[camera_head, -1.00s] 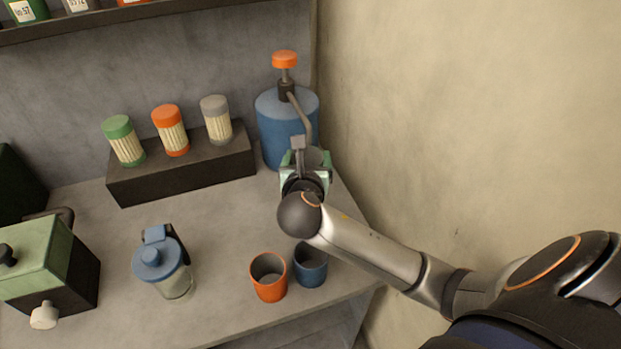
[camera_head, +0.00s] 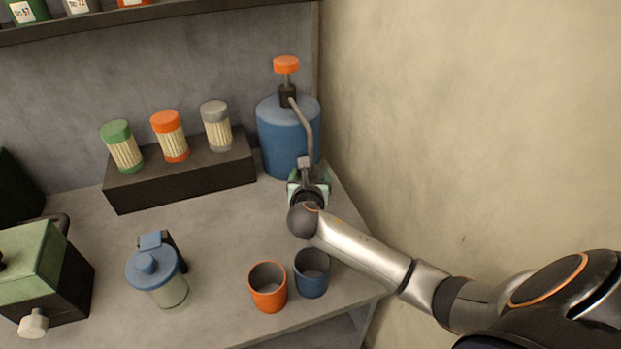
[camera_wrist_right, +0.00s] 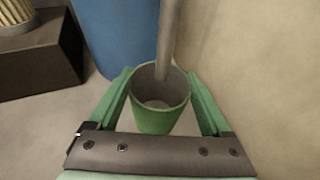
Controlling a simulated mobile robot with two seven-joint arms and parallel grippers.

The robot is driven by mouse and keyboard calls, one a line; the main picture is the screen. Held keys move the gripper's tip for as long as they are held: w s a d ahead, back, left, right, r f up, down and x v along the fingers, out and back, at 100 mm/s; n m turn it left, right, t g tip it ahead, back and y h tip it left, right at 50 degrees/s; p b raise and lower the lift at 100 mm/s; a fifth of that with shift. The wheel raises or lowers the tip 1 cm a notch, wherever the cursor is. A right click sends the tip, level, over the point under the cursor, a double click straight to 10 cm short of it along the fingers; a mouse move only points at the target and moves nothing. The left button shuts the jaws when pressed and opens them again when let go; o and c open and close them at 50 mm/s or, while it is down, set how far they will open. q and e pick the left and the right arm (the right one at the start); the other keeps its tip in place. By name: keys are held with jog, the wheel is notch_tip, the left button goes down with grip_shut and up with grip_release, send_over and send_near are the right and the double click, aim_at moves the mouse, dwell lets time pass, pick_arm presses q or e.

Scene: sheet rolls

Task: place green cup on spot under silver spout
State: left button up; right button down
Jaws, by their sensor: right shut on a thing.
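The green cup (camera_wrist_right: 160,115) stands between the fingers of my right gripper (camera_head: 309,182) and shows its open top in the right wrist view. My right gripper (camera_wrist_right: 160,97) is shut on the cup. The silver spout (camera_head: 307,130) curves down from the pump on the blue jug (camera_head: 284,130). In the right wrist view the spout (camera_wrist_right: 168,35) passes in front of the cup's far rim, over its opening. The spot beneath the cup is hidden. In the head view the gripper mostly hides the cup. My left gripper is not in view.
An orange cup (camera_head: 268,297) and a blue cup (camera_head: 312,282) stand near the table's front edge. A black block (camera_head: 180,185) bears several capped jars. A blue-lidded pitcher (camera_head: 165,290) and a green box (camera_head: 35,255) stand left. A wall (camera_head: 450,120) closes the right side.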

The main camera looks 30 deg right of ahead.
jog(key=shift+f, duration=0.55)
jog(key=shift+f, duration=0.2)
grip_release()
jog(key=shift+s+a+r, duration=0.1)
jog(key=shift+s+r, duration=0.05)
jog(key=shift+r, duration=0.05)
jog(key=p+v, duration=0.1)
jog(key=v, duration=1)
jog(key=shift+s+a+r, duration=0.2)
jog(key=shift+s, duration=0.05)
